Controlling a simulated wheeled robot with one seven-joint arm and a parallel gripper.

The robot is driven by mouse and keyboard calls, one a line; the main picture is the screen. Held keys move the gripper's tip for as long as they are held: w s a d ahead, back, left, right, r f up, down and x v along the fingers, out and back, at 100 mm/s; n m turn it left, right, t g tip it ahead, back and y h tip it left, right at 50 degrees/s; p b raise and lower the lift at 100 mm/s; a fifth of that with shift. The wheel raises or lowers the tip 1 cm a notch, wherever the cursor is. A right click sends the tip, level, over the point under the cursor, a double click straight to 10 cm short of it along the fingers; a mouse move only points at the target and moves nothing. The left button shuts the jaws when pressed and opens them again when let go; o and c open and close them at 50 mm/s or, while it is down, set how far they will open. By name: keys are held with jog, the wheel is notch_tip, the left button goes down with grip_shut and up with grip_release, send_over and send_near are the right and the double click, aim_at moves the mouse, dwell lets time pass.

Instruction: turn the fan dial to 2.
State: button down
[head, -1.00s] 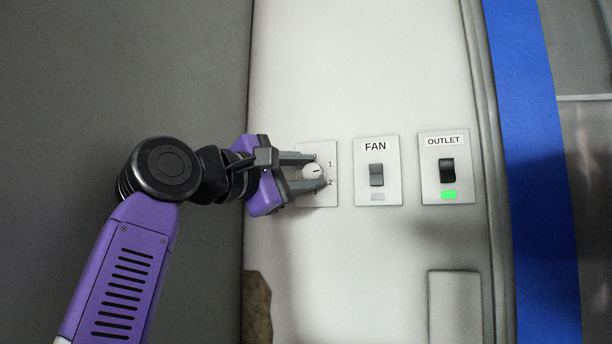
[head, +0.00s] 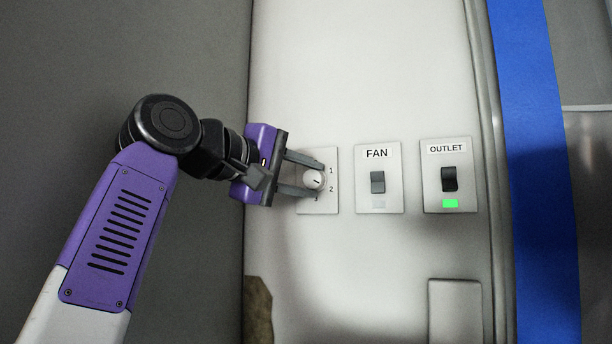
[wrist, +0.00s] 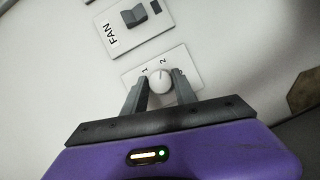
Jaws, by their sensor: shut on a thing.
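The fan dial (head: 314,181) is a round white knob on a pale wall plate, left of the FAN switch, with the numbers 1 and 2 on its right. A dark mark on the knob points right and slightly down, roughly toward 2. It also shows in the wrist view (wrist: 158,84), where the mark points up near the 2. My gripper (head: 309,177) reaches in from the left and is shut on the dial, one finger above and one below. In the wrist view my gripper (wrist: 160,92) has a finger on each side of the knob. The lowest number is partly hidden.
The FAN switch (head: 377,182) is just right of the dial, its small indicator unlit. The OUTLET switch (head: 449,179) is farther right, with a green light lit below it. A blank panel (head: 455,310) is lower right. The wall above the plates is clear.

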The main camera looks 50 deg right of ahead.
dwell(0.4)
jog(key=c, duration=1)
grip_release()
jog(key=shift+r, duration=0.1)
notch_tip(320, 180, up, 20)
jog(key=p, duration=0.3)
